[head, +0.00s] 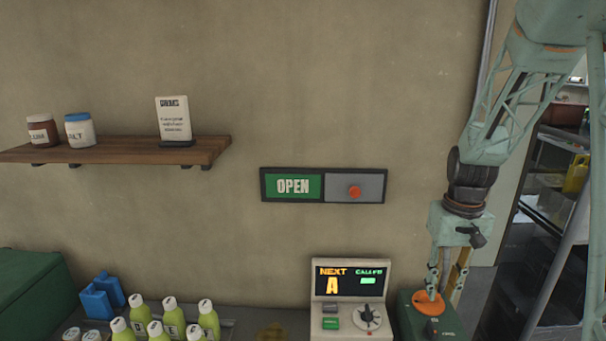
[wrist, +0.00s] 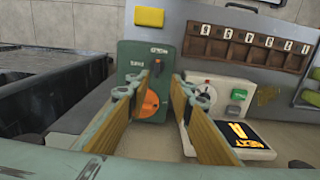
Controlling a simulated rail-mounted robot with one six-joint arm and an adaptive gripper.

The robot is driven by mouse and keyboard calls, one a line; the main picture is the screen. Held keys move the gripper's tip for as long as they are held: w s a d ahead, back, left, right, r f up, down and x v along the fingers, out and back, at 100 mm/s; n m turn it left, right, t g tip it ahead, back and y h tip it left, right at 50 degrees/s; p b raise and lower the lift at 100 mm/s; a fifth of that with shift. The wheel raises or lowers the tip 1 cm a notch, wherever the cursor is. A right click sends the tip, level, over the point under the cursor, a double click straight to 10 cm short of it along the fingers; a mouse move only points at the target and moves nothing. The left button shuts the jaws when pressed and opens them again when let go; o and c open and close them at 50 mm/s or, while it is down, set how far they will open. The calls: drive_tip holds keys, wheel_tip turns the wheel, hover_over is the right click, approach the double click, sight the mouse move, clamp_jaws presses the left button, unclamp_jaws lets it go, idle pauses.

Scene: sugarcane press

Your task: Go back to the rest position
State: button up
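My gripper (head: 443,286) points down at the right in the head view, close to a green box (head: 408,305) with an orange dial (head: 428,304). In the wrist view its two long yellowish fingers (wrist: 166,82) stand apart with an empty gap between the tips. There the orange dial (wrist: 151,106) shows beyond the fingers on the face of the green box (wrist: 132,55). I cannot tell whether a finger touches the dial. No rest position is marked in either view.
A display unit (head: 351,280) with a knob stands just left of the green box. Several yellow-green bottles (head: 169,316) stand at lower left. An OPEN sign panel (head: 324,186) and a wooden shelf (head: 120,150) are on the wall.

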drive_tip(key=s+a+r+t, duration=0.1)
drive_tip(key=s+a+r, duration=0.4)
drive_tip(key=s+r, duration=0.25)
drive_tip(key=s+a+r+t, duration=0.1)
drive_tip(key=s+a+r, duration=0.4)
drive_tip(key=s+r, duration=0.3)
drive_tip(key=s+a+r+t, duration=0.1)
drive_tip(key=s+a+r, duration=0.2)
drive_tip(key=s, duration=0.6)
drive_tip(key=s+a+r+n+b, duration=0.1)
drive_tip(key=s+a+r, duration=0.2)
drive_tip(key=s, duration=0.6)
drive_tip(key=shift+s+t, duration=0.3)
drive_tip(key=shift+t, duration=0.1)
